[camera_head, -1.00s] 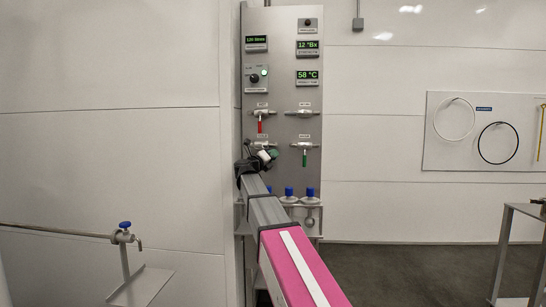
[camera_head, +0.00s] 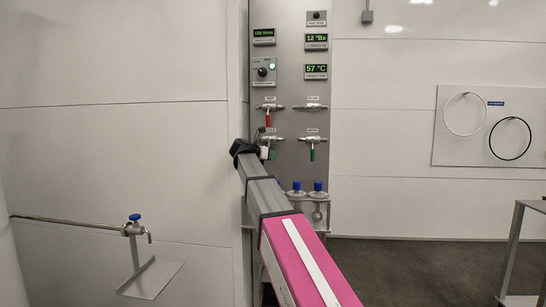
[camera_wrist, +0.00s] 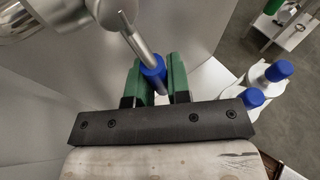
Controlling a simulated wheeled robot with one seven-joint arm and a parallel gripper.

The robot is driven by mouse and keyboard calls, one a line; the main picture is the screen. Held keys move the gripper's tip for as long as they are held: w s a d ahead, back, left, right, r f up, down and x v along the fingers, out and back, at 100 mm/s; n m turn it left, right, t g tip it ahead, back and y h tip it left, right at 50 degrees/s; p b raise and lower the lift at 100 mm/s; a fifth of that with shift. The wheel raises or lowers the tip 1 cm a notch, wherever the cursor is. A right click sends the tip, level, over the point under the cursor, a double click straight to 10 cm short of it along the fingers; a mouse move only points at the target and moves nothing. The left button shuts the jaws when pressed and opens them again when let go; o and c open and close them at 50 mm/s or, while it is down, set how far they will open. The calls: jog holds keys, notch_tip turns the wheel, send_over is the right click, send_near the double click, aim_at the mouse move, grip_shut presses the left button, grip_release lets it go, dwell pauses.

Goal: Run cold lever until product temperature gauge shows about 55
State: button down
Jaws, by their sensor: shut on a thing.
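In the wrist view, my gripper (camera_wrist: 156,88) has its green fingers on either side of a blue-tipped lever (camera_wrist: 152,68) on a metal rod and is shut on it. In the head view, my gripper (camera_head: 266,151) is small and partly hidden by my wrist, at the lower left valve (camera_head: 270,140) of the panel. The blue lever cannot be made out there.
The grey panel (camera_head: 290,95) also carries a red lever (camera_head: 268,120), a green lever (camera_head: 312,154), and another valve (camera_head: 309,107). Bottles with blue caps (camera_head: 318,187) stand below. A blue-handled tap (camera_head: 135,218) is at left, and a metal stand (camera_head: 512,250) at right.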

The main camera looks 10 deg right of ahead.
jog(key=shift+w+a+m+y, duration=0.15)
jog(key=shift+a+m+y, duration=0.3)
jog(key=shift+m+y, duration=0.05)
dwell(0.3)
jog(key=c, duration=1.1)
grip_release()
jog(key=shift+a, duration=0.1)
jog(key=v, duration=1)
jog(key=shift+s+a+r, duration=0.2)
jog(key=shift+s, duration=0.1)
